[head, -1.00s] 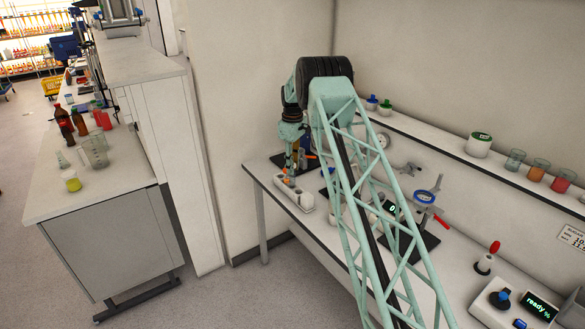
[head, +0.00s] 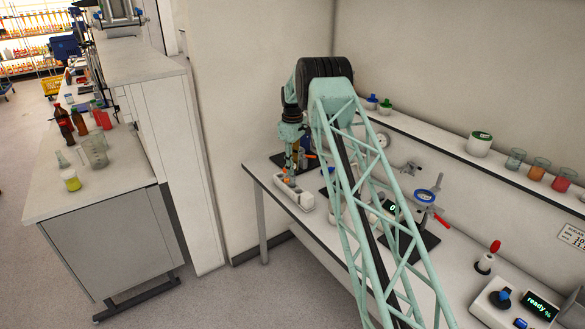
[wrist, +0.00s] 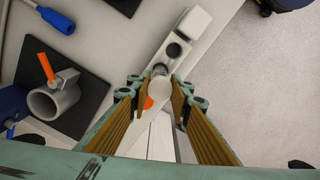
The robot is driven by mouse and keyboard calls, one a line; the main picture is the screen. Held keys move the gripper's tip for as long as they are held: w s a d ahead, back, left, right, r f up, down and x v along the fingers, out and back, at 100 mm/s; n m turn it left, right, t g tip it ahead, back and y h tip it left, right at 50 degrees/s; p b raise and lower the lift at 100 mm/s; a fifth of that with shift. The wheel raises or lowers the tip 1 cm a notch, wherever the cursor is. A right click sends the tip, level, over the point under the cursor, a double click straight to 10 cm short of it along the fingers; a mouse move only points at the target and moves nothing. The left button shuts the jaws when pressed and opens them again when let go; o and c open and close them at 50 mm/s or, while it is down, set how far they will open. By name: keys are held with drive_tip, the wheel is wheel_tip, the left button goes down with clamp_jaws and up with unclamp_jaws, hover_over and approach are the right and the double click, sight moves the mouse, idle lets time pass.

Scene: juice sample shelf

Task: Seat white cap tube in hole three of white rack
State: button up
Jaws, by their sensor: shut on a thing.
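The white rack (wrist: 190,22) lies on the bench; in the wrist view it runs from upper right down under my gripper, with a dark open hole (wrist: 174,50) just beyond the fingers. The tube with a round white cap (wrist: 160,87) is between my gripper's fingers (wrist: 160,95), which are shut on it. It is over or in the rack; its lower end is hidden, so I cannot tell how deep it sits. An orange piece (wrist: 149,103) shows beside the cap. In the head view the rack (head: 307,201) is at the bench's left end, with my gripper (head: 290,172) low over it.
In the wrist view a grey ring-shaped fitting with an orange lever (wrist: 52,97) stands on a black plate left of the rack. A blue-handled tool (wrist: 57,20) lies at upper left. The bench edge and open floor (wrist: 270,80) are to the right.

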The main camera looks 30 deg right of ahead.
drive_tip(key=shift+f+b, duration=1.1)
drive_tip(key=shift+f, duration=1.2)
idle(2.3)
drive_tip(key=o, duration=1)
drive_tip(key=shift+r, duration=0.2)
drive_tip(key=shift+r, duration=5.85)
